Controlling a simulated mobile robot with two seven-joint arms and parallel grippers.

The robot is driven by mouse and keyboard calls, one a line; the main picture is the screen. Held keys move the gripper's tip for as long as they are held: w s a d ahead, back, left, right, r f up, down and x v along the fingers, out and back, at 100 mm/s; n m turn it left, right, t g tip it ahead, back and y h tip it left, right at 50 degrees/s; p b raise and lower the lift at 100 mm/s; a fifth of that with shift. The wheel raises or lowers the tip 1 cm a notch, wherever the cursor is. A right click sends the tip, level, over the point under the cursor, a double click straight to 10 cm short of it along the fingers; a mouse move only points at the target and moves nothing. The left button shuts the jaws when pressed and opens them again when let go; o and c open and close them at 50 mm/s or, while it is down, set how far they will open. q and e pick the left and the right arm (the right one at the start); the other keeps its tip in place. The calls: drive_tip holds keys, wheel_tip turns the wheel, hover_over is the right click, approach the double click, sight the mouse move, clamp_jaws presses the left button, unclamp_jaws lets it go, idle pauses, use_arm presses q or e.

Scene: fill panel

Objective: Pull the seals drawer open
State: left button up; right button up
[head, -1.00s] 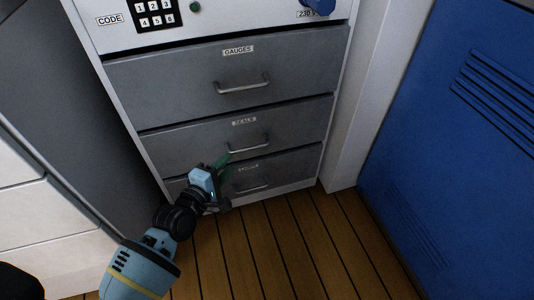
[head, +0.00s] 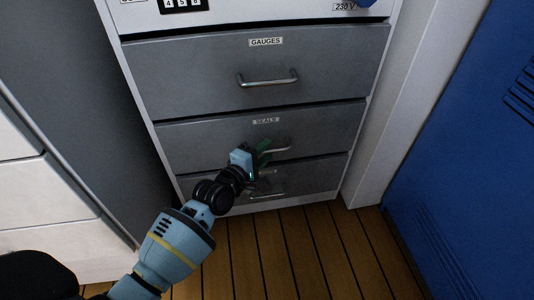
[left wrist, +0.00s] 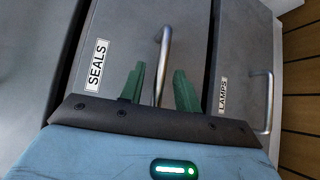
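The seals drawer (head: 190,146) is the grey middle drawer of the cabinet and looks shut. Its silver bar handle (head: 281,149) is partly hidden behind my left gripper (head: 264,152) in the head view. In the left wrist view, the handle (left wrist: 164,58) rises between the two green fingers of my left gripper (left wrist: 160,85). The fingers are apart, one on each side of the bar, with a gap visible on the right side. The SEALS label (left wrist: 97,65) is on the left in that view. My right gripper is not in view.
The gauges drawer (head: 180,75) is above and the lamps drawer (left wrist: 230,65) is below, both shut. A blue locker (head: 460,150) stands at the right and a pale drawer unit (head: 45,205) at the left. Bare wooden floor (head: 300,245) lies in front.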

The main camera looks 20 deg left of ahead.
use_arm(q)
drive_tip(key=shift+w+d, duration=0.15)
drive_tip(key=shift+w, duration=0.35)
clamp_jaws()
